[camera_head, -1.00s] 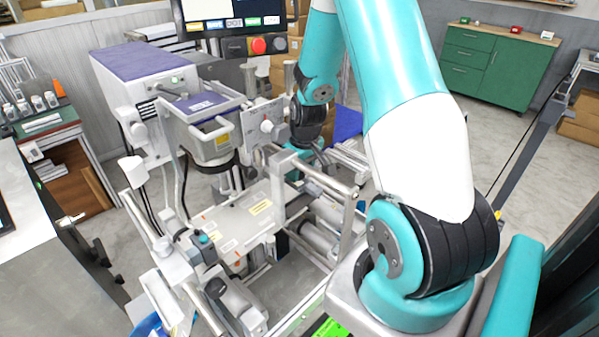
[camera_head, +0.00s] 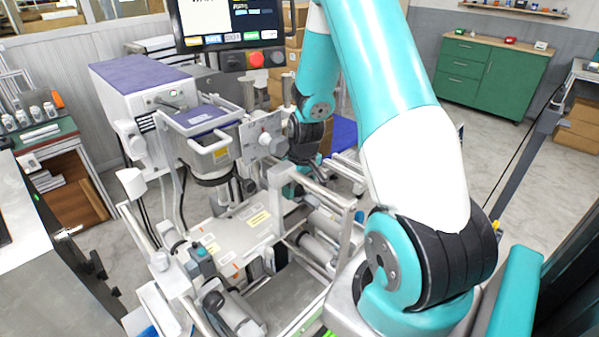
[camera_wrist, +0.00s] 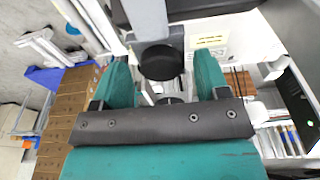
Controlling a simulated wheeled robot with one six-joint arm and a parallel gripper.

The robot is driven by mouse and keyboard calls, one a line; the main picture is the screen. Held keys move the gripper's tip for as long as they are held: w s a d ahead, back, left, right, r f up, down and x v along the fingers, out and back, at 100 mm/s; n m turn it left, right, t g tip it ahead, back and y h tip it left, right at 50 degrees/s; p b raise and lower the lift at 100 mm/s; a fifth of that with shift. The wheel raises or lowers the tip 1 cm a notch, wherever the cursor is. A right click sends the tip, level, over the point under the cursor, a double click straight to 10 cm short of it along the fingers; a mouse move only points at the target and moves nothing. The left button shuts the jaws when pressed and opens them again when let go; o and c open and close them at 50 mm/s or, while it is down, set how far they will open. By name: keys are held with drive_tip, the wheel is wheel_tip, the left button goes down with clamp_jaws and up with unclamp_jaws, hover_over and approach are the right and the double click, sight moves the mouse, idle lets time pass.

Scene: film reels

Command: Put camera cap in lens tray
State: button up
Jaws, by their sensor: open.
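A black round cap-like disc (camera_wrist: 160,62) shows in the wrist view, on the end of a grey fitting. It appears to be the camera cap. My gripper (camera_wrist: 163,80) has its two teal fingers apart, one on each side of the disc, with gaps on both sides. I cannot make out the lens tray for sure in either view.
A grey film machine (camera_head: 225,235) with rails and rollers stands close in front of my arm. A monitor (camera_head: 230,20) with a red button (camera_head: 256,59) rises behind it. A green cabinet (camera_head: 490,75) stands far right. Cardboard boxes (camera_wrist: 72,105) show in the wrist view.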

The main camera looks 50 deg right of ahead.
wheel_tip(320, 180, up, 12)
drive_tip(key=s+b, duration=0.1)
drive_tip(key=shift+s+f, duration=0.2)
drive_tip(key=shift+s, duration=0.2)
drive_tip(key=shift+a, duration=0.1)
idle(1.6)
